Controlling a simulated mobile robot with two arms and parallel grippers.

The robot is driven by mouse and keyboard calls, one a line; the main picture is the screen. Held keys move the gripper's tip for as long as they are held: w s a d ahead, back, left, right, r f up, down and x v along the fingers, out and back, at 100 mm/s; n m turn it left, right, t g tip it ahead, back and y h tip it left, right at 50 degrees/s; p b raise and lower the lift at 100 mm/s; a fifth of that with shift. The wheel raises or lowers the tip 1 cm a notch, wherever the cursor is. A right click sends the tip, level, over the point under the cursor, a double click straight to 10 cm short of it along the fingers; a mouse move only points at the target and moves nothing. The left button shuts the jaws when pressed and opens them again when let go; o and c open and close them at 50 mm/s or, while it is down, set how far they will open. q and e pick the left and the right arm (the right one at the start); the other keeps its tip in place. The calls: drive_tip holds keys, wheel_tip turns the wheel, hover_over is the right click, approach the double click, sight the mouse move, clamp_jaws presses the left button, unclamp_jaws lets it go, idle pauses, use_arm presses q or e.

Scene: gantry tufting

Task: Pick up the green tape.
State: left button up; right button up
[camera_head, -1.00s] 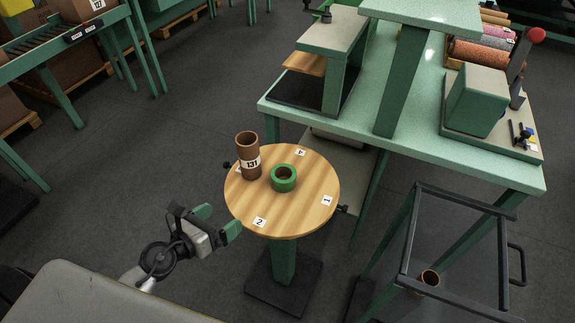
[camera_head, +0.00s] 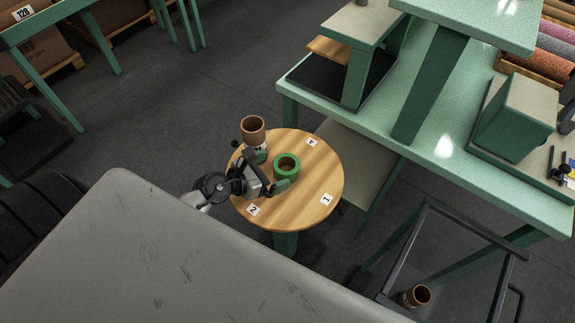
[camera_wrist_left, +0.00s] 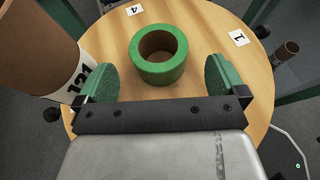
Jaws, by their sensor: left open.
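The green tape (camera_head: 286,166) is a thick ring lying flat on the round wooden table (camera_head: 322,175). It also shows in the left wrist view (camera_wrist_left: 159,70), just ahead of my fingers and roughly centred between them. My left gripper (camera_head: 272,170) is open and empty, with its green finger pads spread; it also shows in the left wrist view (camera_wrist_left: 161,82). One pad appears close to the tape in the head view, but I cannot tell whether it touches. My right gripper is not in view.
Number cards lie around the tabletop. A green workbench (camera_head: 465,185) stands to the right, near a dark frame cart (camera_head: 470,215).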

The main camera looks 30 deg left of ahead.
sight(280, 168)
use_arm(q)
drive_tip(key=x, duration=0.6)
drive_tip(key=shift+s+a+f, duration=0.1)
drive_tip(key=shift+f, duration=0.05)
drive_tip(key=shift+s, duration=0.1)
drive_tip(key=shift+c, duration=0.5)
drive_tip(key=c, duration=0.8)
drive_tip(key=shift+c, duration=0.2)
